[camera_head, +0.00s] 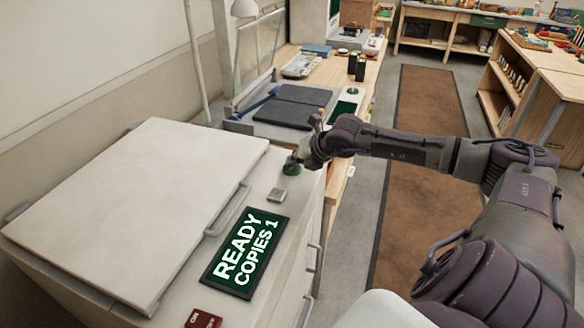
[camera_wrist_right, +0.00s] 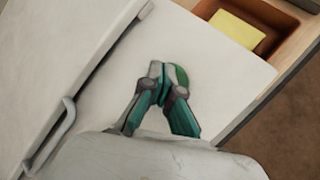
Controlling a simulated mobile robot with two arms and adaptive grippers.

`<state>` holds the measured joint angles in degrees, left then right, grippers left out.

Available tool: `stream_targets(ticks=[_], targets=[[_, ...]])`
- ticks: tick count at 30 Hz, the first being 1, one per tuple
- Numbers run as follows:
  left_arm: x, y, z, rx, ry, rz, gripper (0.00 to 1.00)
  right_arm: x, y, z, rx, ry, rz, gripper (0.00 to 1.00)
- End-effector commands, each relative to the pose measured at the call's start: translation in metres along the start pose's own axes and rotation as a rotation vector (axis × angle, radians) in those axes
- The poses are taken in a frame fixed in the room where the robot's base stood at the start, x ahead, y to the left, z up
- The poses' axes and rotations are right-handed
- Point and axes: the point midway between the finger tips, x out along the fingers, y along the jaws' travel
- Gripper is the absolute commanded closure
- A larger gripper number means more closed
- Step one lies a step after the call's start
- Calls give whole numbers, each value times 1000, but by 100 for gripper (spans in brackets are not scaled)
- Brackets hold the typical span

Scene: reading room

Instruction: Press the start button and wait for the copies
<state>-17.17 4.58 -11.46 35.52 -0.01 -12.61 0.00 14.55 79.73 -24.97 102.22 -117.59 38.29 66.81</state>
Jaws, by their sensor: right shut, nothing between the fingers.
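The copier (camera_head: 140,205) stands at the left with its pale lid down. Its display (camera_head: 244,252) reads "READY COPIES 1". A round green button (camera_head: 291,169) sits on the panel beyond the display. My right gripper (camera_head: 297,160) is shut and empty, with its fingertips right at the green button. In the right wrist view the closed fingertips (camera_wrist_right: 163,84) partly cover the green button (camera_wrist_right: 182,75); I cannot tell whether they touch it. My left gripper is not in view.
A small grey square key (camera_head: 275,195) lies between the button and the display. A red label (camera_head: 203,318) is at the near edge. A yellow pad (camera_wrist_right: 238,31) lies in a wooden tray (camera_wrist_right: 290,18) beside the copier. A brown runner (camera_head: 425,105) covers the aisle floor.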

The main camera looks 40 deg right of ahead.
Motion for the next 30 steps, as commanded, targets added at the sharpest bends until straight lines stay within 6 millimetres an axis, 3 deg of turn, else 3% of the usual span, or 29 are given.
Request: stream_targets(ticks=[30], targets=[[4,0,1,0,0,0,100,-3,2,2,0,0,0,100]])
